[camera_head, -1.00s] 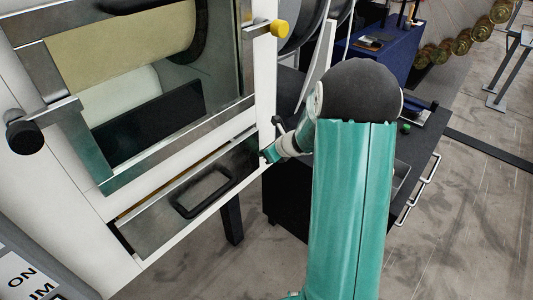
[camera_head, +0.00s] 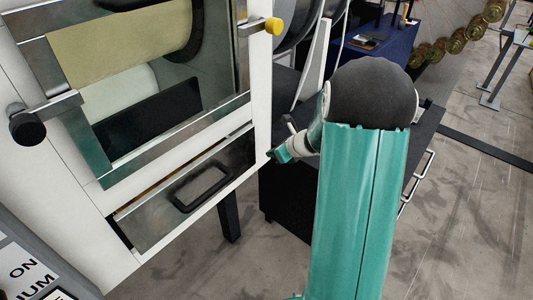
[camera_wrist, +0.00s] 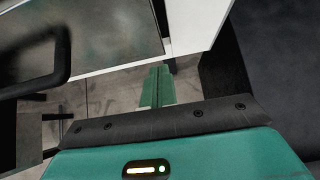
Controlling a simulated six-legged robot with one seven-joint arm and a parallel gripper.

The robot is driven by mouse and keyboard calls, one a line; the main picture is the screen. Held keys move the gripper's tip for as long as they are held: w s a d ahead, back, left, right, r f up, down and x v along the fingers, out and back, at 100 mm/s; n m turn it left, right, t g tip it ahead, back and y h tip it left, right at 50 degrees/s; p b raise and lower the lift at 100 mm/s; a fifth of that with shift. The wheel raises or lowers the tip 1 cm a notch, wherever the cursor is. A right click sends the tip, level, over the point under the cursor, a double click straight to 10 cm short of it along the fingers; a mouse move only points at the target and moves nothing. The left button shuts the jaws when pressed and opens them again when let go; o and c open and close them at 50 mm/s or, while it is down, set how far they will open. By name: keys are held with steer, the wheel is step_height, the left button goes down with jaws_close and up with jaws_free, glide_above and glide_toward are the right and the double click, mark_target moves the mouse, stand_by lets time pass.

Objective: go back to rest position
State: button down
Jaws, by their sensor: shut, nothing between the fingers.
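My gripper (camera_head: 274,156) shows small in the head view, just right of the lower right edge of a white machine cabinet. My green arm with its dark round joint hides what lies behind it. In the wrist view the green fingers (camera_wrist: 157,86) are together with nothing between them, pointing at a gap between the white cabinet edge and the floor. I cannot tell how far the fingertips are from the cabinet.
A dark bench (camera_head: 285,200) stands close behind my arm.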

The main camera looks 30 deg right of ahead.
steer(key=v, duration=0.8)
steer(key=s+a+r+n+g, duration=0.2)
steer(key=s+a+r+n, duration=0.25)
steer(key=a+n, duration=0.4)
steer(key=s+a+r+n+g, duration=0.1)
steer(key=s+a+r+n, duration=0.3)
steer(key=a+n, duration=0.5)
steer(key=s+a+r+n+h, duration=0.1)
steer(key=s+a+r+n, duration=0.1)
steer(key=s+n, duration=0.4)
steer(key=s+a+r+n+h, duration=0.2)
steer(key=s+a+r+n, duration=0.1)
steer(key=s+n, duration=0.3)
steer(key=shift+s+a+r+n, duration=0.25)
steer(key=shift+a+n, duration=0.25)
steer(key=shift+n, duration=0.75)
steer(key=shift+s+a, duration=0.1)
